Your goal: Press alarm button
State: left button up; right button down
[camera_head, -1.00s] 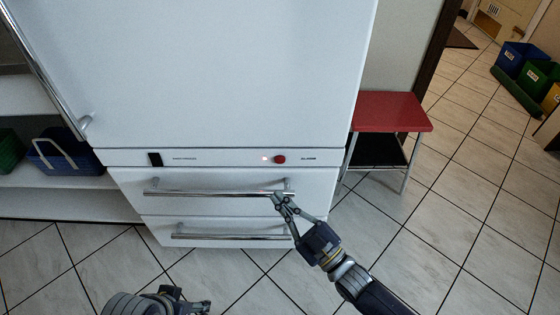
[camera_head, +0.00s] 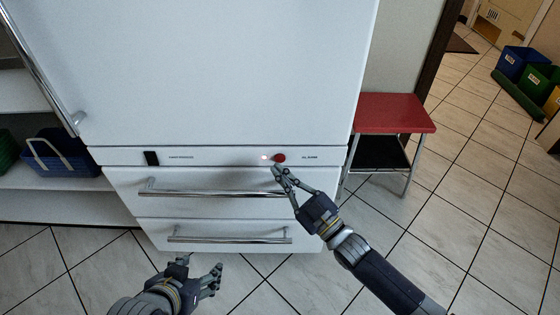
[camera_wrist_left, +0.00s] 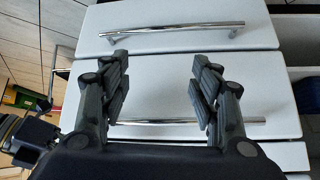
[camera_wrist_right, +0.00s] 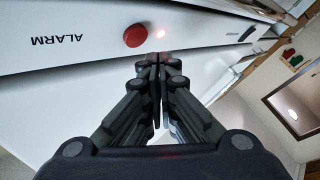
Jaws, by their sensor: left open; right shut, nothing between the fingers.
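The red round alarm button (camera_head: 279,158) sits on the white control strip of the fridge-freezer, beside a lit red lamp (camera_head: 264,157) and the ALARM label (camera_head: 310,157). In the right wrist view the button (camera_wrist_right: 135,35) shows up and left of my fingertips, with the label to its left. My right gripper (camera_head: 278,169) is shut and empty, its tips just below the button in the head view; a gap shows between tips and button in the wrist view (camera_wrist_right: 160,58). My left gripper (camera_head: 202,263) is open and empty, low in front of the drawers.
Two drawers with chrome handles (camera_head: 215,193) lie under the strip; a black switch (camera_head: 152,158) is at its left. A red-topped stool (camera_head: 393,113) stands to the right. Shelves with a blue basket (camera_head: 62,156) are at the left. Tiled floor is open at the front right.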

aim_at(280, 158)
pick_arm(q)
jog(key=shift+w+d+r+t, duration=0.3)
jog(key=shift+w+r, duration=0.1)
jog(key=shift+w, duration=0.2)
jog(key=shift+w+d+r+t, duration=0.15)
jog(key=shift+w+r+t, duration=0.2)
jog(key=shift+w, duration=0.25)
pick_arm(e)
jog(key=shift+w, duration=0.6)
pick_arm(q)
jog(key=shift+r, duration=0.1)
pick_arm(e)
jog(key=shift+w, duration=0.15)
jog(key=shift+w+b, duration=0.15)
jog(key=shift+b, duration=0.15)
pick_arm(q)
jog(key=shift+w+d+r+t+h, duration=0.15)
jog(key=shift+w+r+t+h, duration=0.2)
jog(key=shift+w+r, duration=0.15)
pick_arm(e)
jog(key=shift+w, duration=0.15)
